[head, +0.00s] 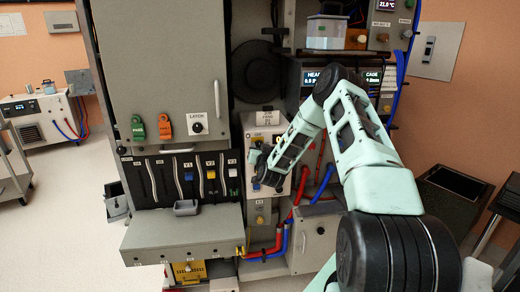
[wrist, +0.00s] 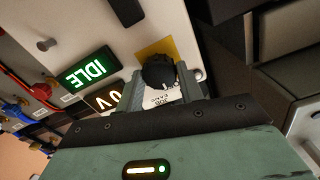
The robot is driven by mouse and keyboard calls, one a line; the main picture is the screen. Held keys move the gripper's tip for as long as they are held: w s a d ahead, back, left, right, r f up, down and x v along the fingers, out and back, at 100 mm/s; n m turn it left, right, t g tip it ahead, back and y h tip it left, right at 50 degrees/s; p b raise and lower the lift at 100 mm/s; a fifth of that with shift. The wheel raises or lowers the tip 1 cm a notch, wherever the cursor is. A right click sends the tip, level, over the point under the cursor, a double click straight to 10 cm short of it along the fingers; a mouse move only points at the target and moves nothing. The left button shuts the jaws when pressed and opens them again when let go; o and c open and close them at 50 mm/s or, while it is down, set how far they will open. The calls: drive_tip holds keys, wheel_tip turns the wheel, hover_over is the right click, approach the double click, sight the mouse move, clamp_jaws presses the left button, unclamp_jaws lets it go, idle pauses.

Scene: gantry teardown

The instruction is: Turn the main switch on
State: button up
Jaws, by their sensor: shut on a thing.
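The main switch seems to be the black round knob (wrist: 158,70) on a yellow plate (wrist: 150,48) in the wrist view. My gripper (wrist: 161,82) is shut on this knob, one grey finger on each side. A white label with dark print lies just below the knob, partly hidden by my gripper. I cannot tell which way the knob points. A lit green display (wrist: 90,70) beside it reads IDLE, and a lower display (wrist: 104,96) seems to read 0 V. In the head view my gripper (head: 262,172) is at the white panel (head: 266,132), hiding the knob.
A grey cabinet (head: 160,60) with green and orange tags stands left of the panel. A grey bench box (head: 182,236) juts out below left. Red and blue hoses (head: 301,205) run at the right. Open floor (head: 50,225) shows at the left.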

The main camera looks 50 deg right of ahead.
drive_tip(key=shift+f+b, duration=0.1)
drive_tip(key=shift+b, duration=0.25)
drive_tip(key=shift+m+b, duration=8.2)
drive_tip(key=shift+m, duration=0.7)
drive_tip(key=o, duration=1)
drive_tip(key=shift+s, duration=0.1)
drive_tip(key=b+v, duration=0.2)
drive_tip(key=v, duration=1.5)
drive_tip(key=shift+b, duration=0.35)
